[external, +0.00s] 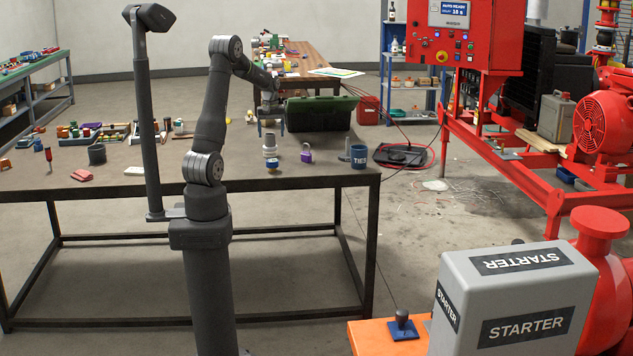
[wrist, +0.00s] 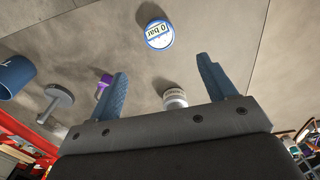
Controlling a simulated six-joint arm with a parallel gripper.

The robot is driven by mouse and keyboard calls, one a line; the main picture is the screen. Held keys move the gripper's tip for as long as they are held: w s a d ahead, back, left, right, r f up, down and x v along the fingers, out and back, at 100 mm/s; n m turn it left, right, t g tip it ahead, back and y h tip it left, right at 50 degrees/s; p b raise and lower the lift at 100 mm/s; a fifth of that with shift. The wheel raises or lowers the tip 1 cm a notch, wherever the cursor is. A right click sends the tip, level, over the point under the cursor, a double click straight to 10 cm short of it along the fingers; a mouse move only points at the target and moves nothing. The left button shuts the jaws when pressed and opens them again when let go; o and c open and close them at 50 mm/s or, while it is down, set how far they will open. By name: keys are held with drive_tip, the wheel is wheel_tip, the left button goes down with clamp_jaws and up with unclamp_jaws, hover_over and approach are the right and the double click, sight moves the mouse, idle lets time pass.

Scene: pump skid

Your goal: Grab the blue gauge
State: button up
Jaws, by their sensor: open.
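The blue gauge (wrist: 159,33) shows in the wrist view as a round white dial marked "0 bar" with a blue rim. It lies beyond my fingertips, roughly in line with the gap between them. In the external view the gauge (external: 271,164) appears as a small blue-and-white shape on the table, below my gripper (external: 271,129). My gripper (wrist: 162,65) is open and empty, with its two blue fingers pointing down above the table. A white-grey cylinder (wrist: 175,97) shows between the fingers, apart from the dial.
A purple padlock (external: 306,154), a grey stamp-like piece (external: 344,152) and a blue mug (external: 359,156) stand to the right on the table (external: 230,184). A dark cup (external: 97,155) and several small items lie to the left. Bare table surrounds the gauge's near side.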

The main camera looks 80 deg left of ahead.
sight(272, 160)
wheel_tip(272, 160, down, 15)
drive_tip(key=shift+f, duration=0.2)
drive_tip(key=c, duration=1.2)
drive_tip(key=shift+o, duration=0.2)
drive_tip(key=shift+r, duration=0.1)
